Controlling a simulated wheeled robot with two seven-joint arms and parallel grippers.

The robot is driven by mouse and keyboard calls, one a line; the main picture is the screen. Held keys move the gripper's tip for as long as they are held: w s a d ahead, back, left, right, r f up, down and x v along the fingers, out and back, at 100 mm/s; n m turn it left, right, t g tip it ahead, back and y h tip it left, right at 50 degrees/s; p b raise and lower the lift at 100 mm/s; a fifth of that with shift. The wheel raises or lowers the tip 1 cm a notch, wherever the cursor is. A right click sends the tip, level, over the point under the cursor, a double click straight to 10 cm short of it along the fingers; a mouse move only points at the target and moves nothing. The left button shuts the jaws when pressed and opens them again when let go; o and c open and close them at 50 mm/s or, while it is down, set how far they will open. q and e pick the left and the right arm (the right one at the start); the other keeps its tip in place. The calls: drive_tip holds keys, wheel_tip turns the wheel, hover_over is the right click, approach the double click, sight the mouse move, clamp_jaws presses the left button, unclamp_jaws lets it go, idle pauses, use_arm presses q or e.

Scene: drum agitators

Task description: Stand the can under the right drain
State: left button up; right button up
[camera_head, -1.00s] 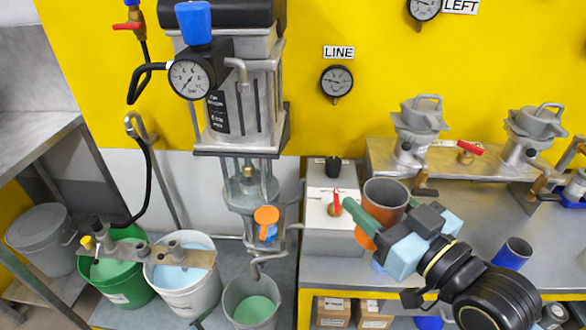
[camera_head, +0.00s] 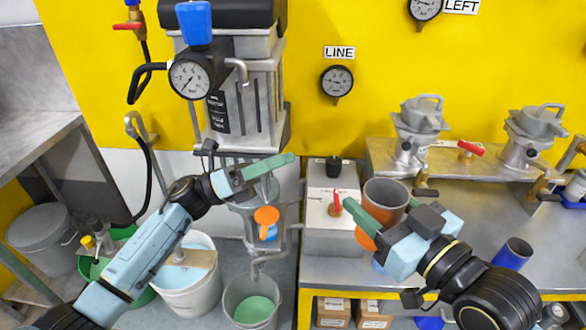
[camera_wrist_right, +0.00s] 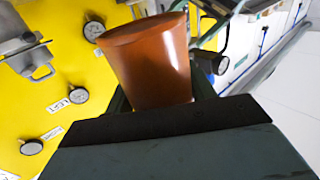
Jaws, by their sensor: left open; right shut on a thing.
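An orange-brown can (camera_head: 388,192) is held upright or nearly so above the right bench. My right gripper (camera_head: 378,222) is shut on it, with a green finger across its near side. In the right wrist view the can (camera_wrist_right: 150,60) fills the space between the fingers. Two metal fittings with brass drain taps stand at the raised shelf, a nearer-left tap (camera_head: 424,187) and a right tap (camera_head: 541,186). The can is left of both and apart from them. My left gripper (camera_head: 285,162) is open and empty in front of the pump's lower part.
A blue can (camera_head: 513,252) stands on the steel bench (camera_head: 455,212). A grey box (camera_head: 333,235) with a red-handled valve is left of the held can. A bucket (camera_head: 252,302) of green liquid and a white bucket (camera_head: 188,290) stand below the pump.

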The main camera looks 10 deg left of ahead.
sight(371, 191)
use_arm(q)
drive_tip(key=s+d+r+m+g+y, duration=0.45)
drive_tip(key=s+m+g, duration=0.25)
drive_tip(key=m+g, duration=0.45)
drive_tip(key=shift+m+t, duration=0.75)
drive_tip(key=x, duration=1.2)
drive_tip(key=shift+f, duration=0.3)
drive_tip(key=shift+w, duration=0.1)
drive_tip(key=c, duration=0.9)
drive_tip(key=shift+c, duration=0.8)
use_arm(e)
drive_tip(key=o, duration=1)
drive_tip(key=shift+o, duration=0.2)
